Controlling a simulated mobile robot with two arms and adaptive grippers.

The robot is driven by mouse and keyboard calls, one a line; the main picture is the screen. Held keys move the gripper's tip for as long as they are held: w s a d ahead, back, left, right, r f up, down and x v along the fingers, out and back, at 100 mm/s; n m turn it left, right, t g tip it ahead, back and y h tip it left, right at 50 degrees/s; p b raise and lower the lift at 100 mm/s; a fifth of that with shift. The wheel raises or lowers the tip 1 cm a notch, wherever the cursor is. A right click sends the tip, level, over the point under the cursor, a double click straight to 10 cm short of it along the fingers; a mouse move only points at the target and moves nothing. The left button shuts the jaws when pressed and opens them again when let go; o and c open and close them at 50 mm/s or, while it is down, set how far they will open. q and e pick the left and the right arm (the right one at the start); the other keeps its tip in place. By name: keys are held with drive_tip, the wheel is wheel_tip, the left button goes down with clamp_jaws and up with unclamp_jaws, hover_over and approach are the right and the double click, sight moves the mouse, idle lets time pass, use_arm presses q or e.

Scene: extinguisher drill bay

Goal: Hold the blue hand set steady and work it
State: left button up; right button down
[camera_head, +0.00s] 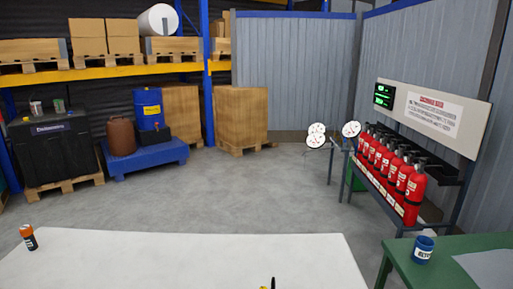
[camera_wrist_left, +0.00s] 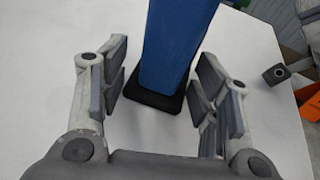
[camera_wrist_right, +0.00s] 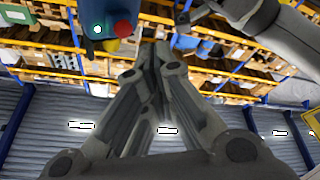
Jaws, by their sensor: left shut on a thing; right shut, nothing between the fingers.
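The blue hand set (camera_wrist_left: 176,45) stands between the fingers of my left gripper (camera_wrist_left: 165,92) in the left wrist view. Its black lower end (camera_wrist_left: 157,98) is near the white surface. My left gripper is shut on it. In the right wrist view, a blue body (camera_wrist_right: 92,18) with a red knob (camera_wrist_right: 123,29) and a white round spot shows at the top edge, cut off by the frame. My right gripper (camera_wrist_right: 151,55) is shut and empty, below and right of the red knob; I cannot tell whether it touches. Neither gripper shows in the head view.
A white table (camera_head: 190,262) fills the front, with an orange and black canister (camera_head: 28,237) at its left. A green table (camera_head: 460,240) with a blue cup (camera_head: 422,250) is at right. Red extinguishers (camera_head: 411,190) stand on a rack. The floor between is clear.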

drive_tip(key=s, duration=0.4)
drive_tip(key=shift+s, duration=0.3)
use_arm(q)
drive_tip(key=o, duration=1)
drive_tip(key=shift+o, duration=0.2)
